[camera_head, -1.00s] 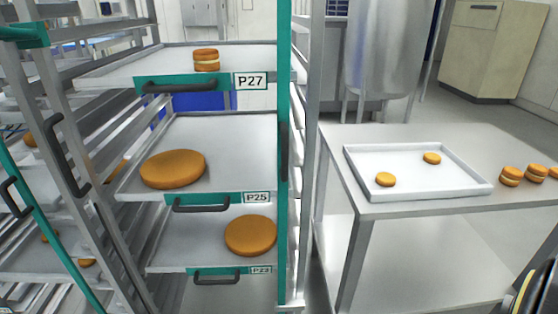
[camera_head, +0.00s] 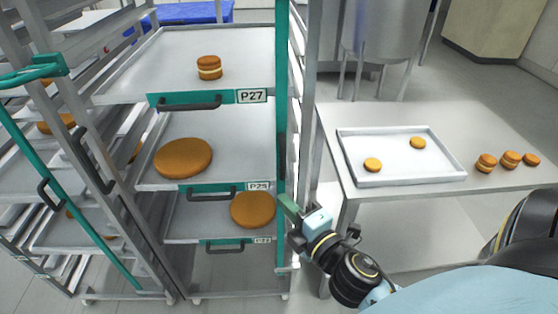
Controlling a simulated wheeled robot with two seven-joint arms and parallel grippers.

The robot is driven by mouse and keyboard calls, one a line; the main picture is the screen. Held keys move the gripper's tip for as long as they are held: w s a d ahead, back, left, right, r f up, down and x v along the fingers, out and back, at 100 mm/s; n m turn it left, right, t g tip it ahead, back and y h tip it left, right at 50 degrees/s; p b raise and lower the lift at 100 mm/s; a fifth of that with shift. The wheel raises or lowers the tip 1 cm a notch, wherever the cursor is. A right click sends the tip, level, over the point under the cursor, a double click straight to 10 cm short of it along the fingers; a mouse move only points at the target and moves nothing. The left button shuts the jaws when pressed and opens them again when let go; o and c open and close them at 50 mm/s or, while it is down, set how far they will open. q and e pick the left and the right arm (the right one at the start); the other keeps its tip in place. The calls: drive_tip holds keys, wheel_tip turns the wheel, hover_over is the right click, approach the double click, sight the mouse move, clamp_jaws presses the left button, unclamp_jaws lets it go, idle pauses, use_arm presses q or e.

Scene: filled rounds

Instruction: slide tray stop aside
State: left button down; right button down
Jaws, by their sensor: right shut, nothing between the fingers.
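The tray stop appears to be the upright teal bar (camera_head: 282,90) at the right front of the rack, in front of the tray ends. It stands upright, with a dark handle on it partly seen. My right gripper (camera_head: 286,206) is shut and empty, with its tips at the bar's lower part, beside the tray labelled P25. I cannot tell whether the tips touch the bar. The P27 tray (camera_head: 235,60), the P25 tray (camera_head: 228,150) and the lowest tray (camera_head: 190,220) sit in the rack. My left gripper is out of view.
The P27 tray holds a filled round (camera_head: 209,68); the lower trays hold large plain rounds. A steel table (camera_head: 400,200) at right carries a white tray (camera_head: 400,180) with two small rounds, and filled rounds (camera_head: 486,163) beside it. Another rack stands at left.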

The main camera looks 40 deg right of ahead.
drive_tip(key=shift+r, duration=0.35)
drive_tip(key=w+p, duration=0.2)
drive_tip(key=w, duration=0.8)
drive_tip(key=d, duration=0.2)
drive_tip(key=s+d, duration=0.1)
drive_tip(key=d, duration=0.1)
drive_tip(key=shift+s+p, duration=0.2)
drive_tip(key=shift+p, duration=0.15)
